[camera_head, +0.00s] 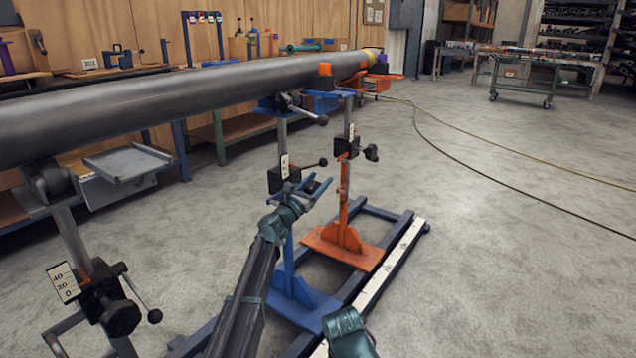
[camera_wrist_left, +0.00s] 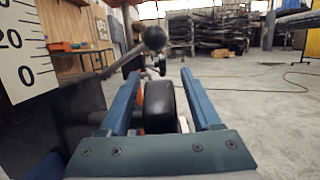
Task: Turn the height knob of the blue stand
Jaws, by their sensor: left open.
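The blue stand (camera_head: 290,281) holds up the grey pipe (camera_head: 190,92), with a black clamp block and a scale on its post. Its black height knob (camera_wrist_left: 158,103) shows in the left wrist view between the two blue fingers. My left gripper (camera_head: 321,179) is open at the stand's block, and the knob (camera_head: 312,186) is partly hidden by the fingers in the head view. In the left wrist view the gripper (camera_wrist_left: 160,78) has the knob between its fingers, with a gap on the right; contact on the left cannot be told. My right gripper is out of view.
A lever with a black ball (camera_head: 323,162) sticks out just above the gripper. An orange stand (camera_head: 342,245) is close behind. Another stand with a black knob (camera_head: 120,317) is at the lower left. Workbenches line the wall; the floor to the right is open except for hoses.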

